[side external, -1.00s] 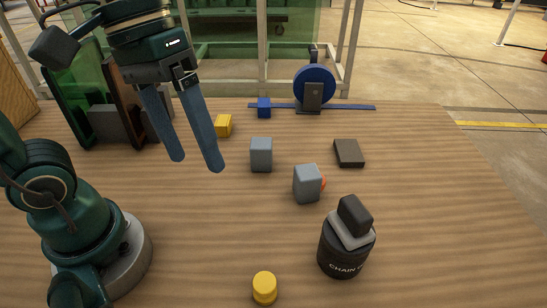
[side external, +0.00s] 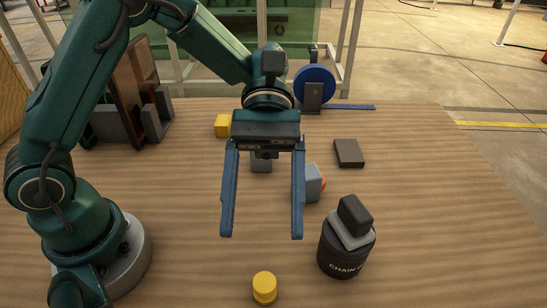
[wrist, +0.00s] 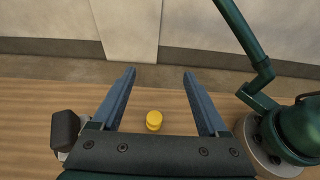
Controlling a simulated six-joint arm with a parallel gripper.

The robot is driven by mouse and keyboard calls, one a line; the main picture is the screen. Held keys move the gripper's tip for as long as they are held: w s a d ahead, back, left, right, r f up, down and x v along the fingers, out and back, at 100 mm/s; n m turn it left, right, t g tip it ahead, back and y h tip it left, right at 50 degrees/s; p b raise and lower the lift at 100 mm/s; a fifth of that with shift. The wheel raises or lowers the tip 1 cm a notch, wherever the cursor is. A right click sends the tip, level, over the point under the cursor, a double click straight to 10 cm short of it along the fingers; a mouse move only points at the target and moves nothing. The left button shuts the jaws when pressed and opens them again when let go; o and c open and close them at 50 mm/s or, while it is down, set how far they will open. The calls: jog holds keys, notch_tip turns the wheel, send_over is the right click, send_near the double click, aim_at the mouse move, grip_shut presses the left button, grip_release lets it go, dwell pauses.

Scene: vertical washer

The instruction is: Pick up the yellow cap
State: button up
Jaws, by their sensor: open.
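The yellow cap (side external: 264,287) is a small round piece standing upright on the wooden table near its front edge. My gripper (side external: 262,236) is open and empty, its two blue fingers spread wide and pointing toward the front of the table. In the wrist view the cap (wrist: 154,120) shows between the two fingers, a little left of the middle, with clear space on both sides.
A black bottle labelled "CHAIN" (side external: 345,256) with a grey and black top stands right of the cap. A grey block (side external: 315,183) is partly behind my right finger. A dark flat block (side external: 349,153), a yellow block (side external: 223,126) and a blue wheel (side external: 315,86) stand farther back.

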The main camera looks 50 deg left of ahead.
aim_at(265, 271)
notch_tip(265, 271, down, 14)
jog(key=shift+r, duration=0.25)
jog(key=shift+x, duration=2.6)
grip_shut()
